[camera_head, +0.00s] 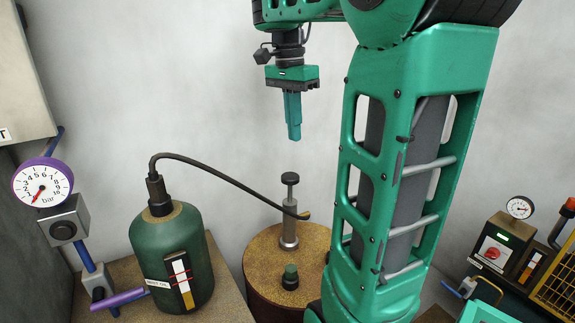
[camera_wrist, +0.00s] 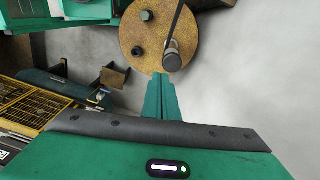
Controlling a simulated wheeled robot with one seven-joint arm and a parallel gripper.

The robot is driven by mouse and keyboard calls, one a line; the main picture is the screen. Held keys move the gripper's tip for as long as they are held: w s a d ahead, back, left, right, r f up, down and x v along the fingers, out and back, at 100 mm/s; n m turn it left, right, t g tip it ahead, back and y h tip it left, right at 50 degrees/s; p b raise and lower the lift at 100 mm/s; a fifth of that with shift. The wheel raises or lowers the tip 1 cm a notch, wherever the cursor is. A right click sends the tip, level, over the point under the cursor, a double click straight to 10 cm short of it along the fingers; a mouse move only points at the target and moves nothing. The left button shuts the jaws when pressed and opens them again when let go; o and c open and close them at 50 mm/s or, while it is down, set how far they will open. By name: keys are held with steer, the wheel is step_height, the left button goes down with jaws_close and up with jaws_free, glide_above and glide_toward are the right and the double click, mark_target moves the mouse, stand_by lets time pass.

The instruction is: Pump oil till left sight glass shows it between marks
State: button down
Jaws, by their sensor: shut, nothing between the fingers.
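My gripper (camera_head: 293,138) is shut and empty, pointing down above the pump handle (camera_head: 290,178), with a clear gap between them. The pump (camera_head: 289,225) is a silver cylinder with a dark knob, standing on a round brass-coloured drum (camera_head: 262,252). In the wrist view the closed fingers (camera_wrist: 160,78) show just below the pump knob (camera_wrist: 172,62). A black hose runs from the drum to a green oil tank (camera_head: 178,255) at the left. The tank's sight glass (camera_head: 181,280) has red marks and a white strip above a dark yellowish lower part; the exact oil level is too small to tell.
A purple-rimmed gauge (camera_head: 42,184) with a valve and a purple lever (camera_head: 117,298) stands at the left. A dark green cap (camera_head: 290,277) sits on the drum. A box with a red knob (camera_head: 493,250), a small gauge (camera_head: 519,207) and a yellow cage (camera_head: 556,282) are at the right.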

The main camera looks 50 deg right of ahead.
steer(key=w+r+m, duration=0.2)
steer(key=w, duration=0.1)
steer(key=shift+w+d+r, duration=0.1)
steer(key=shift+d+r, duration=0.25)
steer(key=shift+r, duration=0.05)
steer(key=shift+d+f, duration=0.1)
steer(key=shift+f, duration=0.05)
glide_toward(289, 176)
steer(key=f, duration=0.6)
steer(key=shift+s+d+f, duration=0.25)
steer(key=shift+f, duration=0.05)
step_height(289, 176, down, 4)
steer(key=shift+f, duration=0.25)
steer(key=shift+s+f, duration=0.1)
steer(key=shift+f, duration=0.25)
